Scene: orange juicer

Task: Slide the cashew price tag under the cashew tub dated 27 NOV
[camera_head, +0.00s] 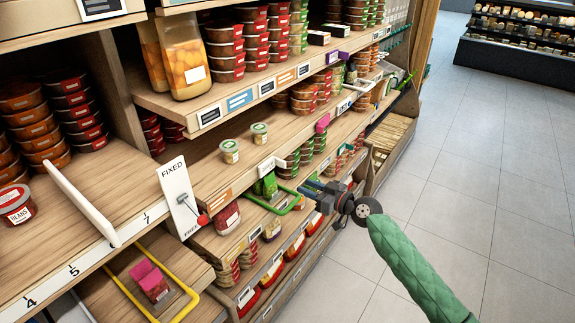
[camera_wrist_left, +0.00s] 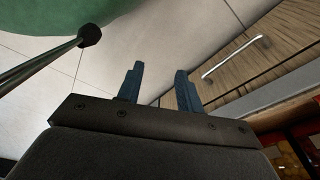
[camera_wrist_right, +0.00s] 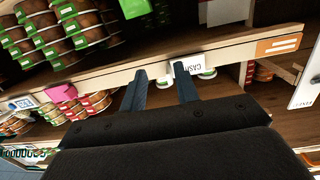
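Two small tubs with pale lids, the left one (camera_head: 229,150) and the right one (camera_head: 259,136), stand on the middle shelf in the head view. Their dates are too small to read. A white price tag (camera_head: 266,165) sits on the shelf's front edge below them. It also shows in the right wrist view (camera_wrist_right: 200,64), upside down, with letters reading "CASH". My right gripper (camera_head: 308,187) is open, in front of the shelves. In its wrist view, the fingertips (camera_wrist_right: 160,70) point at the shelf edge, and one finger overlaps the tag. My left gripper (camera_wrist_left: 158,80) is open and empty.
A shelf with large jars (camera_head: 183,60) and stacked tubs hangs above the middle shelf. Below it are a green-framed bin (camera_head: 290,207) and more goods. A lever panel marked FIXED and FREE (camera_head: 180,200) stands at the left. The tiled floor (camera_head: 480,200) is clear.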

